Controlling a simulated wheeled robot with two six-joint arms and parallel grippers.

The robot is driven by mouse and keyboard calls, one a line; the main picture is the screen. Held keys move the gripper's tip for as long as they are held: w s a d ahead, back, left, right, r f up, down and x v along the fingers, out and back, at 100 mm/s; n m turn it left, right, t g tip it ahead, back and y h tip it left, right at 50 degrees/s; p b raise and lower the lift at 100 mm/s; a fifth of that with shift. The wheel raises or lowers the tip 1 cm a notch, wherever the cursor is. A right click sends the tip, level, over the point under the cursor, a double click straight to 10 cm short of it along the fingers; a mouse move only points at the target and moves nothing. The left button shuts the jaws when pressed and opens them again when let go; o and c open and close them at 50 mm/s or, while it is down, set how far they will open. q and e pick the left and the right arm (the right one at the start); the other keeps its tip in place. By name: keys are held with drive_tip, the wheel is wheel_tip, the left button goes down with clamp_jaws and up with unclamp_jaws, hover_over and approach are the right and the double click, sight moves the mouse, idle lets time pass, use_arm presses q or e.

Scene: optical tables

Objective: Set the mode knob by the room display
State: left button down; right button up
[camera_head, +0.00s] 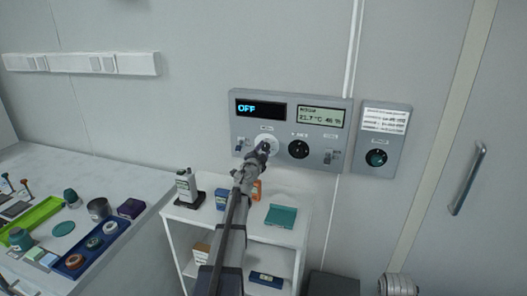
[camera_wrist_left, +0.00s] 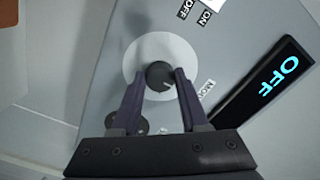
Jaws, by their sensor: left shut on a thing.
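The mode knob (camera_wrist_left: 160,77) is a small dark round knob with a light pointer mark on a white disc. In the head view its white dial (camera_head: 266,139) is partly hidden behind my left gripper (camera_head: 263,150). In the left wrist view the gripper's two dark fingers (camera_wrist_left: 160,80) are closed on opposite sides of the knob. The dark display (camera_head: 261,109) above it reads OFF in cyan and also shows in the left wrist view (camera_wrist_left: 268,88). The room display (camera_head: 321,115) has a pale screen reading about 21.7 °C with a humidity figure. My right gripper is out of view.
A second black knob (camera_head: 298,149) and toggle switches sit on the same grey panel (camera_head: 291,98). A panel with a green knob (camera_head: 376,157) is to the right. A white shelf (camera_head: 292,234) with bottles and boxes stands below. A cluttered bench (camera_head: 135,186) is at left.

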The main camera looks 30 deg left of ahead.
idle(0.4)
use_arm(q)
drive_tip(key=shift+c, duration=2.1)
unclamp_jaws()
drive_tip(key=v, duration=0.7)
drive_tip(key=shift+s, duration=0.4)
drive_tip(key=shift+d, duration=0.1)
